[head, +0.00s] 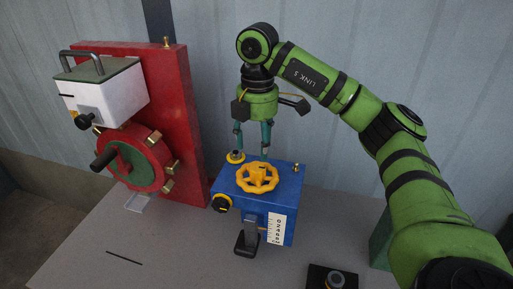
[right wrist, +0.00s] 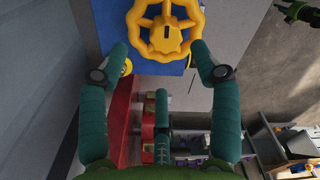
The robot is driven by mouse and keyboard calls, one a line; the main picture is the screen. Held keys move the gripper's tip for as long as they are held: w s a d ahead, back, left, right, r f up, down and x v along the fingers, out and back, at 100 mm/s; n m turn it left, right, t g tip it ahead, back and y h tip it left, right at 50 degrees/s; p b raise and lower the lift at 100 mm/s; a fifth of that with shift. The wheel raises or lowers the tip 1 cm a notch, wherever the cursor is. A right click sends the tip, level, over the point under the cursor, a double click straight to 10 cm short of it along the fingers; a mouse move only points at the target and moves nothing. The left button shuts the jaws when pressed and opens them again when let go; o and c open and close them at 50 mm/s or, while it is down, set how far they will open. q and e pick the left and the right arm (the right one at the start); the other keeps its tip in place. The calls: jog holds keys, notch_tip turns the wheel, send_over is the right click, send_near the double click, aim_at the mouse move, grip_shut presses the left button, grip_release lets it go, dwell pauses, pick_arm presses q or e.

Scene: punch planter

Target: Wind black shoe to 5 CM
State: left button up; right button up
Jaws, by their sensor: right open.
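The black shoe (head: 246,243) hangs low on a grey stem at the front of the blue box (head: 229,184). A white card (head: 276,228) with vertical lettering and marks is beside the stem; its figures are too small to read. A yellow handwheel (head: 257,178) is on top of the box. My right gripper (head: 251,154) points down, open and empty, just behind and above the wheel. In the right wrist view its fingertips (right wrist: 160,62) are spread, with the wheel (right wrist: 165,28) ahead between them. My left gripper is not seen in the head view.
A red upright stand (head: 185,120) with a white box (head: 104,92) and a round red wheel (head: 132,160) stands at left. A black block with a knob (head: 334,281) lies at the front. A small brass-coloured peg (head: 296,168) is on the blue box. The front left tabletop is mostly clear.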

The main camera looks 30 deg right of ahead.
aim_at(258, 167)
jog(key=shift+s+f, duration=0.2)
jog(key=shift+s, duration=0.05)
jog(key=shift+s+a+f+p, duration=0.15)
jog(key=shift+s+f, duration=0.05)
jog(key=shift+f, duration=0.3)
jog(key=shift+s+a+f+p, duration=0.1)
jog(key=shift+s+f+p, duration=0.05)
jog(key=shift+f, duration=0.35)
jog(key=f+p, duration=0.1)
jog(key=f, duration=0.2)
jog(key=shift+w+d+f, duration=0.1)
jog(key=shift+w+f, duration=0.1)
jog(key=shift+f, duration=0.3)
jog(key=c, duration=1.1)
jog(key=shift+c, duration=0.2)
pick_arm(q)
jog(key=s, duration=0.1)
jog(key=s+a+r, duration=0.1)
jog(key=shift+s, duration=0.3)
